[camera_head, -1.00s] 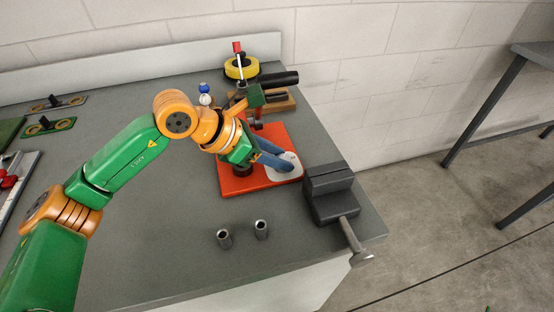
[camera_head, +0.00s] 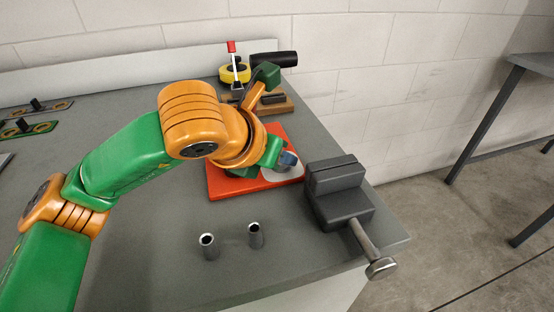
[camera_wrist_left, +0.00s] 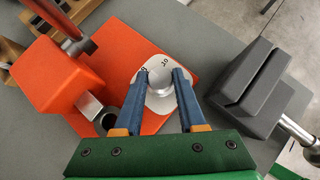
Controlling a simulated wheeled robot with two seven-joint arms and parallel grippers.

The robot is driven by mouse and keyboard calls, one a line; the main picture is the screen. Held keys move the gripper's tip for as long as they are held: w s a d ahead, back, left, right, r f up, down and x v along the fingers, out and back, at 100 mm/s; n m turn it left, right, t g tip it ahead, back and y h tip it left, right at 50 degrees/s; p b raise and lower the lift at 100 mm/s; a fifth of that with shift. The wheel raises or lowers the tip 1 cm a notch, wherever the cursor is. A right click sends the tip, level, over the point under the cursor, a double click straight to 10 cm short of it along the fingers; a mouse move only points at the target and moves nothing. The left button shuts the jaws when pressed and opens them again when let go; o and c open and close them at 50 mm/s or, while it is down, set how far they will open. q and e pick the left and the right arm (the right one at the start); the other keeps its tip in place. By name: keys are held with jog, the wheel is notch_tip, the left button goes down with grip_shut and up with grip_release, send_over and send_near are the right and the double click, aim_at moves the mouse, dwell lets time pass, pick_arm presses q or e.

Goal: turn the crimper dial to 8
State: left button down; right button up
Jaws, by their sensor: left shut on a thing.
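The crimper has a flat red base (camera_head: 228,186), which also fills the middle of the left wrist view (camera_wrist_left: 125,42). A pale dial plate (camera_wrist_left: 158,104) lies on the base, with a round silver knob (camera_wrist_left: 161,84) at its middle. The plate shows in the head view as a white patch (camera_head: 300,174). My left gripper (camera_wrist_left: 161,74) points down at the dial, its blue fingers shut on the knob from both sides. Small dark marks show at the plate's far edge, partly beside the fingers; I cannot read the setting surely. My right gripper is not in view.
A dark grey vise (camera_head: 337,192) stands right of the crimper, close to the dial. Two short metal tubes (camera_head: 208,247) (camera_head: 255,236) stand in front. A yellow roll (camera_head: 235,72) and a brown block (camera_head: 270,105) are behind. The front left of the bench is clear.

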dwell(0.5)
pick_arm(q)
jog(key=shift+c, duration=2.4)
grip_release()
jog(key=v, duration=0.7)
